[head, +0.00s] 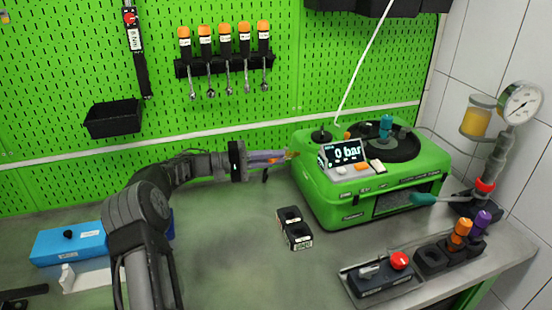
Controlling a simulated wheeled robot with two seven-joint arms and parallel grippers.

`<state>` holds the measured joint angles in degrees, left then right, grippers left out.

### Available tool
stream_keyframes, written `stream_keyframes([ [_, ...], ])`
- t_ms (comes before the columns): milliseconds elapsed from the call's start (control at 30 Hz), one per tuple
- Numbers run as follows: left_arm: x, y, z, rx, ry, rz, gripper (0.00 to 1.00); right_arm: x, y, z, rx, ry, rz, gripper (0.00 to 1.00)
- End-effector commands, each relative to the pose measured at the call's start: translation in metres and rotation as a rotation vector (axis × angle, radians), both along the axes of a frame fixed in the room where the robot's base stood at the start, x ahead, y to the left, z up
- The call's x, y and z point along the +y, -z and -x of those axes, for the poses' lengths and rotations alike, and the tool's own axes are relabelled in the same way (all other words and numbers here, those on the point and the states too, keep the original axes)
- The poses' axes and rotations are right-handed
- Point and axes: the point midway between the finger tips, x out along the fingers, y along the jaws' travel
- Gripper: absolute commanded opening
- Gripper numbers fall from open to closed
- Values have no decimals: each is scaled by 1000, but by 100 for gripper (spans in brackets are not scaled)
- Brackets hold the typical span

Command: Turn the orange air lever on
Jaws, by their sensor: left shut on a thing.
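The green pump test unit (320,195) stands on the bench right of centre, and its display reads "0 bar". My left gripper (288,156) reaches in from the left, level, with its fingertips at the unit's upper left side. It is shut on the small orange air lever (293,154), which is mostly hidden between the fingers. The lever's exact angle cannot be told. My right gripper is not in view.
A tray (345,274) with a red-button box stands at the front right. A pressure gauge (520,103) stands at the right. A blue case (68,243) lies at the left.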

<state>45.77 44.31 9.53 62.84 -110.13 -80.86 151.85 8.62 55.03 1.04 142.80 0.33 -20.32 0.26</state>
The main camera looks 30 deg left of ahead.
Motion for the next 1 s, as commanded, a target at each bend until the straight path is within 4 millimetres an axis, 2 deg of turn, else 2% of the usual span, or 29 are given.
stream_keyframes([
  [167,0,1,0,1,-1,0,0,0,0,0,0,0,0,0],
  [200,0,1,0,1,-1,0,16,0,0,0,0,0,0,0],
  [433,0,0,0,0,-1,0,35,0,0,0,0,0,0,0],
  [767,1,0,1,0,-1,0,35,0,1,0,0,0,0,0],
  [1000,19,2,15,-1,-5,1,35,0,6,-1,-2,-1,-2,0],
])
